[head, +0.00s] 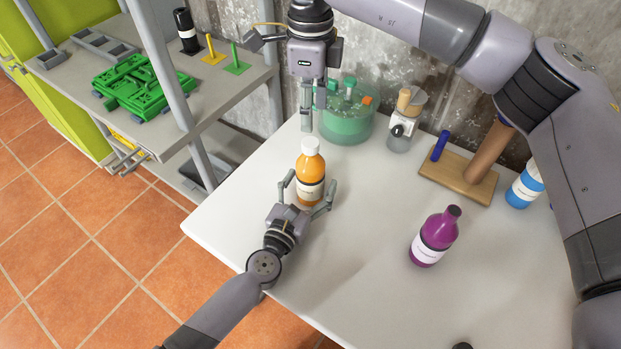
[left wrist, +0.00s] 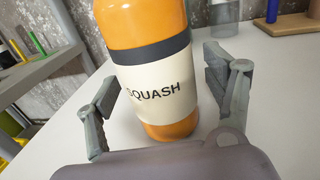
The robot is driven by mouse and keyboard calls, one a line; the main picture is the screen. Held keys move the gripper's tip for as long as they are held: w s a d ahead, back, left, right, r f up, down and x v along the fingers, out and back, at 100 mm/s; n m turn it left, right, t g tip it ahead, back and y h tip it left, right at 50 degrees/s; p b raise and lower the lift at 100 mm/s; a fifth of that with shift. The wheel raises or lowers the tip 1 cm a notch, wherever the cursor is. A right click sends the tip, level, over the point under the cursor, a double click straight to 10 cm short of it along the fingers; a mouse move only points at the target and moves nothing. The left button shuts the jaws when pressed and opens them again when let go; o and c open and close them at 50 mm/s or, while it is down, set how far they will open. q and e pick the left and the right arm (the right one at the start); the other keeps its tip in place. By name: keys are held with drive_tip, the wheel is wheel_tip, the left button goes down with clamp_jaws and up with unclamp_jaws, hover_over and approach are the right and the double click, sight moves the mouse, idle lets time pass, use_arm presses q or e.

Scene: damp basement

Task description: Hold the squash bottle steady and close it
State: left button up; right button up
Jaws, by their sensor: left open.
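The squash bottle (head: 309,178), orange with a white label, stands upright near the table's left side. A white cap (head: 310,146) sits on its top; I cannot tell how tightly. My left gripper (head: 310,182) is open, with one finger on each side of the bottle. In the left wrist view the bottle (left wrist: 158,85) reads SQUASH and stands between the spread fingers, with visible gaps on both sides; its top is out of frame. My right gripper (head: 307,118) points down just above and behind the cap; its fingers overlap, so their opening is unclear.
On the white table (head: 360,265) stand a purple bottle (head: 435,237), a green round container (head: 347,118), a small grinder-like jar (head: 402,125), a wooden stand (head: 458,178) and a blue bottle (head: 522,190). A grey shelf (head: 75,85) with green crates (head: 145,88) is at left.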

use_arm(q)
drive_tip(key=shift+w+d, duration=0.15)
drive_tip(key=shift+w, duration=0.1)
drive_tip(key=shift+c, duration=0.2)
clamp_jaws()
idle(0.8)
